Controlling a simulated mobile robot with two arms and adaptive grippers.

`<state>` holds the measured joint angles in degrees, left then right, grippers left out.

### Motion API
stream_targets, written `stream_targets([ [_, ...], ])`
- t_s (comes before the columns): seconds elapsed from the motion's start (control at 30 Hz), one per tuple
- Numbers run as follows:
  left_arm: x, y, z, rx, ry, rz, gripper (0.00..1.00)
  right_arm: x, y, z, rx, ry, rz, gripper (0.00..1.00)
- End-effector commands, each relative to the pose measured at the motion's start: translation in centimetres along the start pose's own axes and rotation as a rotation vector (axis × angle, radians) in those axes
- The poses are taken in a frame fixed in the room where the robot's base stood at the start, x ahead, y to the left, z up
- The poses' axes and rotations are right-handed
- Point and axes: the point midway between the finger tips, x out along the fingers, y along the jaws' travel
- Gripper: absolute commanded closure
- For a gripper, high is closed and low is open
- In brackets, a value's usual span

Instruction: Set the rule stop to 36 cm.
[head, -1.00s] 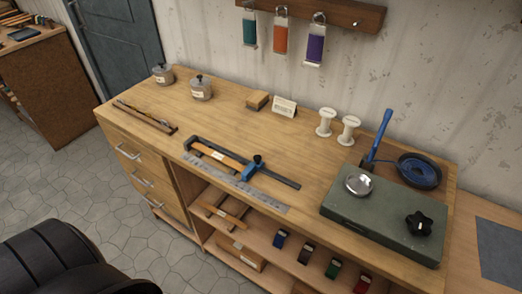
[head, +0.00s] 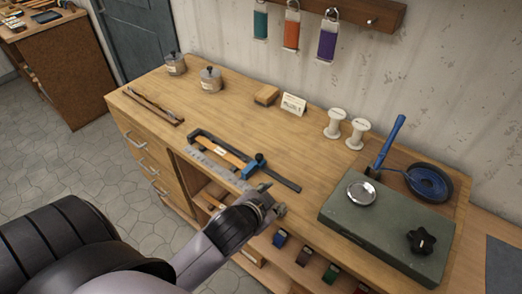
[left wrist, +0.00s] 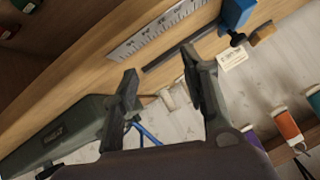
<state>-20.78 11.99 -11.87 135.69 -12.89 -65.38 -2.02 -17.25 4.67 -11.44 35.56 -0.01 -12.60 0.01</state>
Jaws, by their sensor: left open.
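The rule stop is a blue block with a dark knob (head: 254,163) on a dark bar (head: 285,183) lying on the workbench. A grey scale with markings (head: 218,170) runs along the bench's front edge beside it. In the left wrist view the blue block (left wrist: 236,13) shows at the top right, by the scale (left wrist: 160,30). My left gripper (head: 272,207) is open and empty, just off the front edge, below and slightly right of the stop. Its two fingers (left wrist: 162,78) stand apart with nothing between them. I cannot read the stop's setting. My right gripper is not in view.
A green-grey box (head: 385,235) with a metal dish and black knob fills the bench's right end. White spools (head: 346,128), a card (head: 293,104) and a wooden block (head: 267,95) stand behind. A shelf with small coloured items lies below.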

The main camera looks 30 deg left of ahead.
Motion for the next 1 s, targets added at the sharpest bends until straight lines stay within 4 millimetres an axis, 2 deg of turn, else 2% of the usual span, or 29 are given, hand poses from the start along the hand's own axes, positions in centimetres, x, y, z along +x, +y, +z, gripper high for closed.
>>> stream_targets([
  [0.13, 0.9, -2.1, -6.8, 0.115, 0.229, -0.099, 0.59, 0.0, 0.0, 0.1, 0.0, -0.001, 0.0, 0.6],
  [0.27, 0.1, -3.6, -14.9, 0.277, 0.507, -0.214, 0.59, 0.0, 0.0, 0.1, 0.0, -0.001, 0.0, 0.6],
  [0.3, -0.6, -3.8, -17.9, 0.346, 0.613, -0.255, 0.59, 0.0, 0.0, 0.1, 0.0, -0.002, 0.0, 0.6],
  [0.4, -3.6, -3.1, -25.0, 0.561, 0.899, -0.36, 0.59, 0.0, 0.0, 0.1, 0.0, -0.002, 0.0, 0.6],
  [0.5, -7.3, -0.6, -30.2, 0.817, 1.179, -0.445, 0.59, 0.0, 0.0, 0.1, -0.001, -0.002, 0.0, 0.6],
  [0.53, -8.3, 0.4, -31.3, 0.9, 1.258, -0.465, 0.59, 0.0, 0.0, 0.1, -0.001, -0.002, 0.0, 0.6],
  [0.63, -10.9, 4.1, -33.1, 1.202, 1.498, -0.508, 0.59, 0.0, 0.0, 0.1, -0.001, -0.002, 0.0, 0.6],
  [0.73, -11.7, 7.6, -32.5, 1.54, 1.693, -0.504, 0.59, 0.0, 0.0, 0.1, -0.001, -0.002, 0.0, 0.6],
  [0.8, -10.9, 9.2, -31.0, 1.795, 1.792, -0.464, 0.59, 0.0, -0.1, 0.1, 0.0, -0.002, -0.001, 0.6],
  [0.87, -9.6, 9.6, -29.2, 2.025, 1.848, -0.401, 0.59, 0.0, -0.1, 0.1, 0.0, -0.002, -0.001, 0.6],
  [0.97, -6.4, 8.2, -25.8, 2.412, 1.867, -0.223, 0.59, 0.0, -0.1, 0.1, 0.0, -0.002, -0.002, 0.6],
  [1.0, -5.0, 6.7, -24.4, -2.533, -1.821, 0.121, 0.59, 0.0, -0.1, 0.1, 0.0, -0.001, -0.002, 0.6],
])
